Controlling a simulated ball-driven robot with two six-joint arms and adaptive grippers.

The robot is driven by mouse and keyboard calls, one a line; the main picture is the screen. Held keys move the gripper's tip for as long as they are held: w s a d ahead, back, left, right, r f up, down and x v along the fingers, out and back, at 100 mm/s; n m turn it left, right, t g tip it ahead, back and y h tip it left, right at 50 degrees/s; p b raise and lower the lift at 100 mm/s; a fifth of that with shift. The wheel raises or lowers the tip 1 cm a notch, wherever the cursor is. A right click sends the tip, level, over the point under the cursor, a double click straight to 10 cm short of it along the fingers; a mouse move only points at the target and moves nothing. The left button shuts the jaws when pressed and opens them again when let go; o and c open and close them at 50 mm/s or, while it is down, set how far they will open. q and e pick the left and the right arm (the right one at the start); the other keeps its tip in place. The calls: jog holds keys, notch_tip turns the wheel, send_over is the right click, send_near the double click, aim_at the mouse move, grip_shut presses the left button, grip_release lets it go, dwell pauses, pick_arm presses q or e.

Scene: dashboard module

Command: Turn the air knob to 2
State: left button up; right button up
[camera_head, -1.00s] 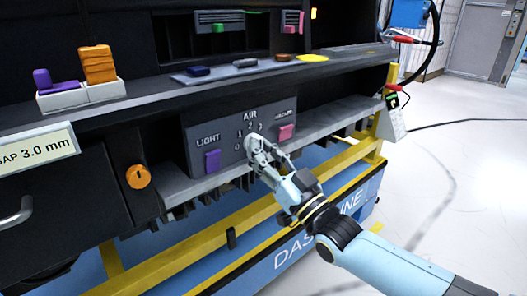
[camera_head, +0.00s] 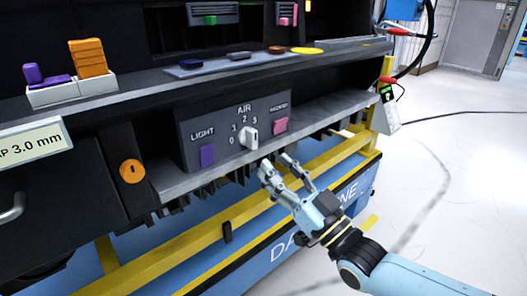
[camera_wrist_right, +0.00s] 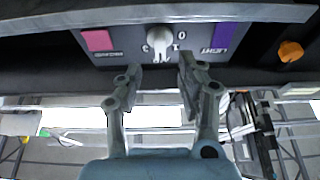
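The white air knob (camera_head: 249,138) sits in the middle of the dark control panel (camera_head: 222,142), under the word AIR and the numbers 0 to 3. Its bar looks roughly upright, near the 2; its exact pointing is hard to tell. In the right wrist view the knob (camera_wrist_right: 159,44) appears upside down, beyond the fingers and between them in the picture. My right gripper (camera_head: 275,162) is open and empty, below and a little right of the knob, apart from it. Its spread fingers show in the right wrist view (camera_wrist_right: 160,70). My left gripper is not in view.
A purple LIGHT button (camera_head: 208,154) is left of the knob and a pink button (camera_head: 281,125) is right of it. A grey ledge (camera_head: 180,183) runs below the panel. An orange round knob (camera_head: 132,171) is farther left. Open floor lies at the right.

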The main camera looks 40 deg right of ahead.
jog(key=v, duration=0.5)
jog(key=shift+s+f, duration=0.1)
jog(key=shift+s, duration=0.1)
